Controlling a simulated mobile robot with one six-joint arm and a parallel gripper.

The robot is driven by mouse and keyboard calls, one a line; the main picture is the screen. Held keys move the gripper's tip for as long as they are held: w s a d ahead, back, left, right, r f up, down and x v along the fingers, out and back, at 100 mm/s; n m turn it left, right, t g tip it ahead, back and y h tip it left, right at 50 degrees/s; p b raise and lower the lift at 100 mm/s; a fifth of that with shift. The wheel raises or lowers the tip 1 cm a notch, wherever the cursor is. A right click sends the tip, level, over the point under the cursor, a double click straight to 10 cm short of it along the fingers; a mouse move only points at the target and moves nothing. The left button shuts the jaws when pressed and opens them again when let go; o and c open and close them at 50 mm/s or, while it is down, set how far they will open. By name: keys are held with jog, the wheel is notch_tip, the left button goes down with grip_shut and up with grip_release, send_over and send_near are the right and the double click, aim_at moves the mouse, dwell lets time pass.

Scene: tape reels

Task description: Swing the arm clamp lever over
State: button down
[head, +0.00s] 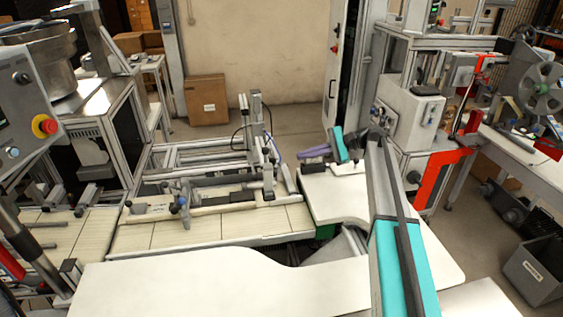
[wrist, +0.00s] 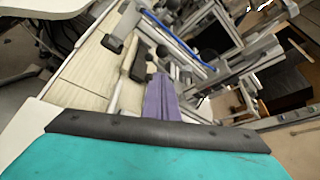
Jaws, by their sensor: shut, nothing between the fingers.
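My gripper (head: 302,155) is at the middle of the head view, over the near white table's far end and pointing left. Its purple fingers are together with nothing between them; they also show in the wrist view (wrist: 161,88). Left of it is a grey fixture of rails and uprights (head: 265,170), apart from the fingers in the head view. A small dark clamp-like part (head: 182,204) stands on the fixture's front rail. I cannot tell which part is the arm clamp lever.
A white worktop (head: 200,285) fills the foreground. A machine with a red frame (head: 440,170) and a tape reel (head: 541,88) stands at the right. A control box with a red button (head: 45,126) is at the left. The floor behind the fixture is partly open.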

jog(key=shift+a+f, duration=0.1)
jog(key=shift+a, duration=0.05)
jog(key=b+x, duration=0.2)
jog(key=x, duration=0.7)
jog(key=shift+a, duration=0.35)
jog(key=shift+s+r+b, duration=0.1)
jog(key=shift+r+b, duration=0.2)
jog(key=shift+r, duration=0.1)
dwell(0.4)
jog(key=w+r+m+p, duration=0.1)
jog(key=w+r, duration=0.4)
jog(key=r, duration=0.3)
jog(key=shift+a+r+g, duration=0.15)
jog(key=shift+a+g, duration=0.15)
jog(key=shift+a, duration=0.15)
dwell(0.5)
dwell(0.4)
